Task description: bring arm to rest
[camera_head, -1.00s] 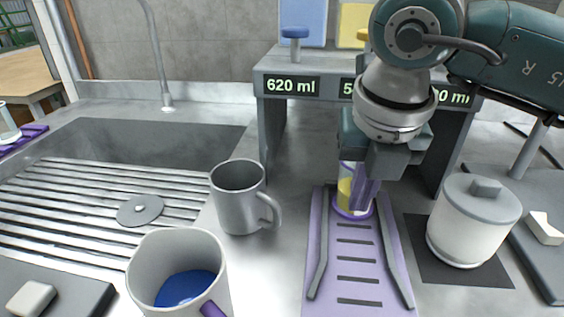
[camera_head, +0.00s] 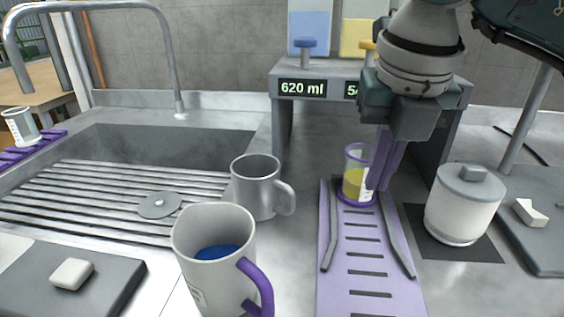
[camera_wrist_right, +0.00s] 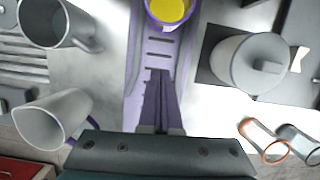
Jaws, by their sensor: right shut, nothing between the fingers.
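My right gripper (camera_head: 384,172) hangs from the upper right in the head view, its purple fingers pointing down just right of a glass of yellow liquid (camera_head: 356,186). In the right wrist view the fingers (camera_wrist_right: 158,85) are together with nothing between them. The glass, with a purple base, stands at the far end of a purple ramp (camera_head: 358,262) under the dispenser. In the right wrist view the yellow liquid (camera_wrist_right: 169,10) shows at the top edge, apart from the fingertips. My left gripper is not in view.
A grey dispenser (camera_head: 352,71) stands behind the glass. A grey mug (camera_head: 252,190) and a white mug with blue contents (camera_head: 216,277) stand left. A lidded white pot (camera_head: 460,212) stands right. The sink (camera_head: 160,146) is at the left.

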